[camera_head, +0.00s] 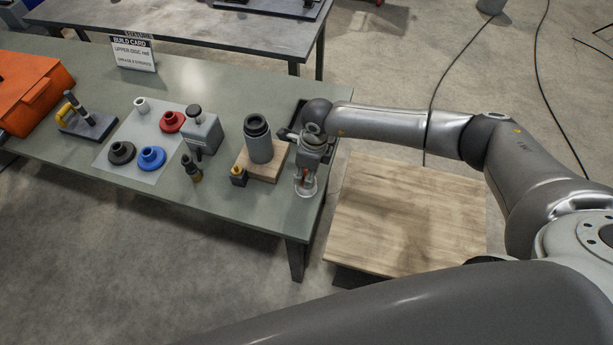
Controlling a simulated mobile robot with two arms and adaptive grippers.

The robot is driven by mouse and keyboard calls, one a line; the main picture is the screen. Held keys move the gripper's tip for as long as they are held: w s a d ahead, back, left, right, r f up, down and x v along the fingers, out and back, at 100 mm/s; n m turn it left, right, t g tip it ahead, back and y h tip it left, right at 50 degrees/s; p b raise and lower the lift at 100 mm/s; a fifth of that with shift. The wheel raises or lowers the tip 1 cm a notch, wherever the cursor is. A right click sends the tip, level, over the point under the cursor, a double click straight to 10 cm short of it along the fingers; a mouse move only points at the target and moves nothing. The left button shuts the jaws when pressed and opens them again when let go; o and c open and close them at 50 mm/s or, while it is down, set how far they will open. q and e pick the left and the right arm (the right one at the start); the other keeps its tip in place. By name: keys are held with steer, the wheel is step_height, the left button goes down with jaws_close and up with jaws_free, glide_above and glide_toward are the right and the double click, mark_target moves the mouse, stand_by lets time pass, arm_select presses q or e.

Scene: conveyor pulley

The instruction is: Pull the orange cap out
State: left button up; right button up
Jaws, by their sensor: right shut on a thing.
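My right gripper (305,187) points down over the right end of the green-grey table. It is shut on a small orange piece, which looks like the orange cap (304,173); only a bit of it shows between the fingers. A clear, round-rimmed thing (305,193) shows just below the fingertips, and I cannot tell whether the cap is still seated in something. My left gripper is out of view.
Farther left are a grey box (203,133), colored flanged parts and an orange case (30,90). A wooden platform (405,220) stands right.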

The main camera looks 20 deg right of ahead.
jaws_close()
steer(key=shift+r+p, duration=0.4)
steer(key=shift+r, duration=0.35)
steer(key=shift+r+p, duration=1.95)
steer(key=shift+r, duration=1.4)
